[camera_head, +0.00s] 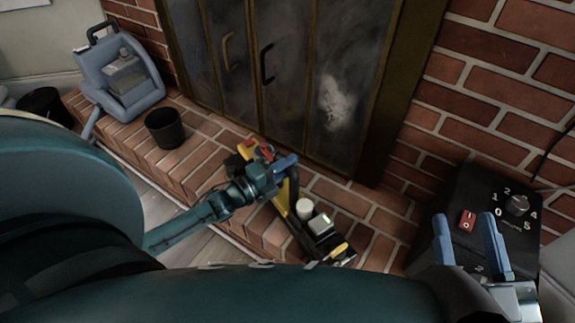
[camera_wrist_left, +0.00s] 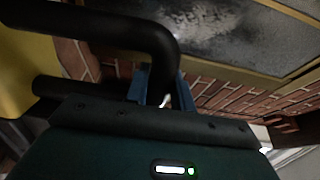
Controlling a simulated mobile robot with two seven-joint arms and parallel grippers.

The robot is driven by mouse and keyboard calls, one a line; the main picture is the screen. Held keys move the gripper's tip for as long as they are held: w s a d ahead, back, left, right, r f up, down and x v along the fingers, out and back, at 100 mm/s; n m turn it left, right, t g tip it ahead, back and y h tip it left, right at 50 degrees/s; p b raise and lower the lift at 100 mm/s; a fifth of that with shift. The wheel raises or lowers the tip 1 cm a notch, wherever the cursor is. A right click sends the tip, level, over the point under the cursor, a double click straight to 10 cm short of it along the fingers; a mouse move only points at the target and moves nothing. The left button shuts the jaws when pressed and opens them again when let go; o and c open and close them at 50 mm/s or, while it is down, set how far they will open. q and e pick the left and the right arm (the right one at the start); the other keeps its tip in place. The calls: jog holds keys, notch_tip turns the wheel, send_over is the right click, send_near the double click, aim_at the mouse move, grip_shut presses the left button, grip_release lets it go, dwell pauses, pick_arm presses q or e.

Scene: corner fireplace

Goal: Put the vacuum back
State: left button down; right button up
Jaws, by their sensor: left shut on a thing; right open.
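A yellow and black device with red parts, which looks like the vacuum (camera_head: 283,198), is in front of the fireplace doors. It is at a slant over the brick ledge; I cannot tell whether it touches the bricks. My left gripper (camera_head: 287,163) is shut on its black handle. In the left wrist view, the blue fingers (camera_wrist_left: 157,90) close around the vacuum's black curved handle (camera_wrist_left: 120,28). My arm hides part of the vacuum. My right gripper (camera_head: 471,243) is open and empty, in front of a black box (camera_head: 490,205) with a dial and red switch.
The brick ledge (camera_head: 205,165) runs below closed metal fireplace doors (camera_head: 285,75). A dark cup-shaped container (camera_head: 165,128) stands on it. A blue-grey object with a handle (camera_head: 130,85) sits at its left end. Brick wall (camera_head: 490,90) fills the right.

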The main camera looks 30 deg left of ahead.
pick_arm(q)
jog(key=shift+w+f+b, duration=0.15)
jog(key=shift+b, duration=0.15)
pick_arm(e)
jog(key=shift+f, duration=0.35)
pick_arm(q)
jog(key=c, duration=1.1)
grip_release()
jog(key=shift+f, duration=0.15)
jog(key=shift+s+f, duration=0.2)
jog(key=shift+f, duration=0.15)
jog(key=shift+r, duration=0.1)
jog(key=p+v, duration=0.3)
jog(key=v, duration=1)
jog(key=shift+a+r+p, duration=0.1)
jog(key=shift+r+p, duration=0.05)
jog(key=shift+p, duration=0.2)
pick_arm(e)
jog(key=shift+d+r+n, duration=0.25)
jog(key=shift+r+n, duration=0.05)
jog(key=shift+r, duration=0.35)
